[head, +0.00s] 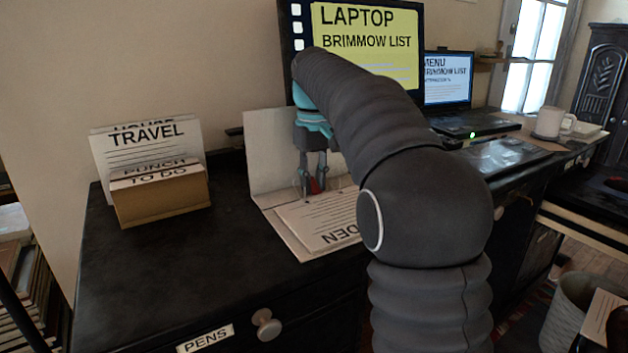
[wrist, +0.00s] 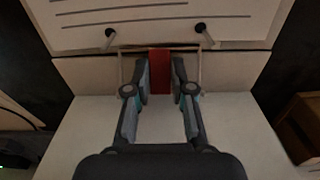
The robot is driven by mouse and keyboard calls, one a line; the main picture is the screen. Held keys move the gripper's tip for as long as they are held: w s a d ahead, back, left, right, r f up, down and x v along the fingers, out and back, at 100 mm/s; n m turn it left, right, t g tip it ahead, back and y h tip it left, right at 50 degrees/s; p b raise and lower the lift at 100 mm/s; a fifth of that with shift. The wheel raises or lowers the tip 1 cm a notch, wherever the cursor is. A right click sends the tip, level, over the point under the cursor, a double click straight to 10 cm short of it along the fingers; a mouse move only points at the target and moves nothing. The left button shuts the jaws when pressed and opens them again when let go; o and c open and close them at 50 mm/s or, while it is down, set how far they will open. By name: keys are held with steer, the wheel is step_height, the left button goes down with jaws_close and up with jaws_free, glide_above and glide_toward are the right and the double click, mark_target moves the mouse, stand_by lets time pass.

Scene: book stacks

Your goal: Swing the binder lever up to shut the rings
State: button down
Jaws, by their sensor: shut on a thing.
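The binder lies open on the dark desk, its cover (head: 268,140) standing up at the back and its printed pages (head: 322,222) lying flat in front. The red lever (head: 314,186) is at the spine, and it also shows in the wrist view (wrist: 159,72). My gripper (head: 312,187) reaches down over the spine, with its fingers shut on the lever from both sides, as the wrist view shows (wrist: 160,78). Two ring posts, left (wrist: 109,36) and right (wrist: 202,31), stand through the page holes. Whether the ring halves meet is unclear. My arm covers the binder's right part.
A cardboard card box (head: 162,200) with upright cards (head: 148,150) stands left of the binder. A monitor (head: 375,45) is behind my arm. A laptop (head: 448,80) and a mug (head: 549,122) stand to the right. The front left of the desk is clear.

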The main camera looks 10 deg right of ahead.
mark_target(313, 186)
steer(key=shift+f, duration=0.1)
steer(key=t+b, duration=0.1)
steer(key=b, duration=0.1)
steer(key=s+t+b, duration=0.1)
steer(key=b, duration=0.1)
steer(key=shift+f+t+y+b, duration=0.1)
steer(key=shift+t+y+b, duration=0.2)
steer(key=shift+y+b, duration=0.1)
steer(key=t+b, duration=0.2)
steer(key=b, duration=0.1)
steer(key=shift+s+d+r+t+y, duration=0.2)
steer(key=shift+s+t+y, duration=0.15)
steer(key=shift+t+y, duration=0.05)
steer(key=shift+s+d+r+t+y+b, duration=0.1)
steer(key=shift+s+t+y+b, duration=0.15)
steer(key=shift+t, duration=0.35)
steer(key=shift+s+r+t+y+b, duration=0.1)
steer(key=shift+t+b, duration=0.2)
steer(key=shift+t, duration=0.3)
steer(key=shift+s+d+t+y, duration=0.1)
steer(key=shift+s+t+y, duration=0.2)
steer(key=shift+t, duration=0.9)
steer(key=c, duration=1.3)
jaws_free()
